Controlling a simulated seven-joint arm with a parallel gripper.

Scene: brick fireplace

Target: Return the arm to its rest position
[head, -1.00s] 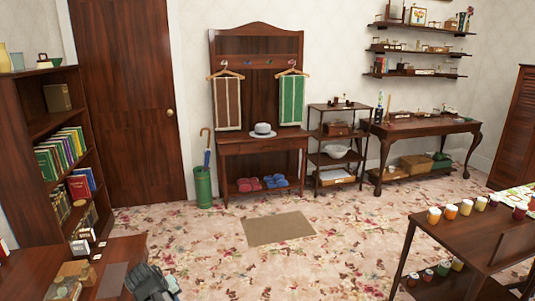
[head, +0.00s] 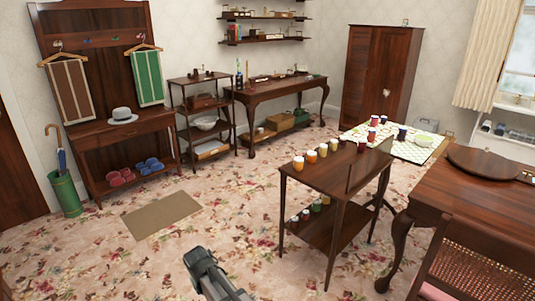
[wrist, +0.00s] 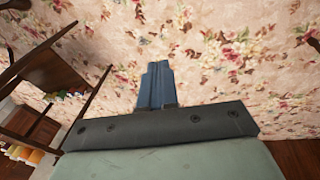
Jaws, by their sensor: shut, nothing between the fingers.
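My gripper (wrist: 156,85) shows in the wrist view with its two fingers pressed together, shut and empty, over the floral carpet. In the head view, part of my arm (head: 212,275) shows at the bottom centre, above open carpet. It is apart from all furniture there. The fingertips cannot be made out in the head view.
A two-tier wooden cart (head: 325,178) with several coloured cups stands right of my arm. A dark table (head: 470,205) and a cane-backed chair (head: 480,262) are at the right. A hall stand (head: 125,135) and a doormat (head: 161,214) are at the left. Carpet around my arm is clear.

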